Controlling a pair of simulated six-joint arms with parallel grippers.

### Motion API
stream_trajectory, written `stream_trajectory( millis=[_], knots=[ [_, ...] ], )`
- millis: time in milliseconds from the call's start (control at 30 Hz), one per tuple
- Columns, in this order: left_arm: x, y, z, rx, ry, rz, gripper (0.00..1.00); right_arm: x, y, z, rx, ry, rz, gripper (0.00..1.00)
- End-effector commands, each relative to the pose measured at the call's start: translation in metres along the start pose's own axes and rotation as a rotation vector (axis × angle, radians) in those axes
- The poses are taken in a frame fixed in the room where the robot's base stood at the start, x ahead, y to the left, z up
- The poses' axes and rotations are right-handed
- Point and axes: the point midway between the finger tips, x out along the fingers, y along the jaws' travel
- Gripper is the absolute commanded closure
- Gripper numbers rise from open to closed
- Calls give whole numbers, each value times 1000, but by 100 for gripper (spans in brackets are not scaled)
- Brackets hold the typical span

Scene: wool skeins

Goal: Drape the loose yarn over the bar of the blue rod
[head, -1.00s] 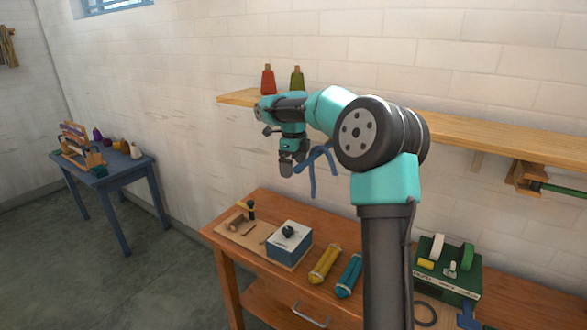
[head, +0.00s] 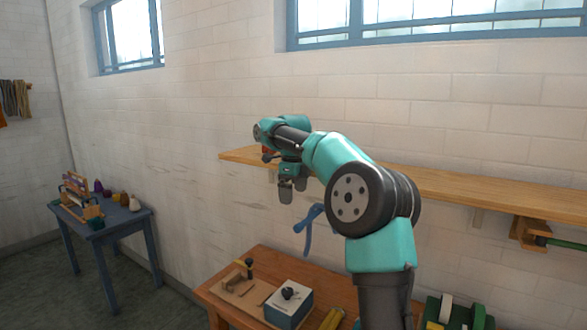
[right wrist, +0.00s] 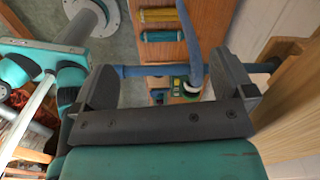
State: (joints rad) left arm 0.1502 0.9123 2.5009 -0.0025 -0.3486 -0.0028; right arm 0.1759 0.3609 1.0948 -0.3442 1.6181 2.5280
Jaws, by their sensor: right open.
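The blue rod (right wrist: 150,71) runs level across the right wrist view, between my open fingers, towards the wood at the right. In the head view a blue yarn strand (head: 308,240) hangs below the shelf, by the rod, whose outline blends with it. It also shows in the right wrist view as a blue strand (right wrist: 191,35) that meets the rod near the middle; whether it lies over the bar is hard to tell. My right gripper (head: 292,190) is open and empty, above and left of the yarn, with a gap between. My left gripper is not in view.
A wooden shelf (head: 440,183) runs along the wall close behind my right arm. The bench (head: 245,262) below holds a blue-white box (head: 290,305) and, in the right wrist view, yellow (right wrist: 160,20) and teal (right wrist: 160,37) skeins. A blue side table (head: 100,227) stands at left.

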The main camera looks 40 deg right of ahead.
Motion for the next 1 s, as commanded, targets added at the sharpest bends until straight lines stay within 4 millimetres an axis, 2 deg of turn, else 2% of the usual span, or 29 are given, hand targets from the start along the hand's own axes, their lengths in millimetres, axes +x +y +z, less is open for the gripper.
stream_trajectory(
  millis=[300, 500, 700, 1000],
  knots=[
    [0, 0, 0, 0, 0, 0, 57, -46, 0, 1, 0, -2, -1, 0],
    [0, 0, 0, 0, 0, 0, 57, -64, 0, 1, 0, -1, 0, 0],
    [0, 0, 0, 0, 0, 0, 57, -72, 0, 0, 0, 0, 1, 0],
    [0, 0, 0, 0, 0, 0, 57, -72, 0, 0, 0, 1, 1, 0]
  ],
)
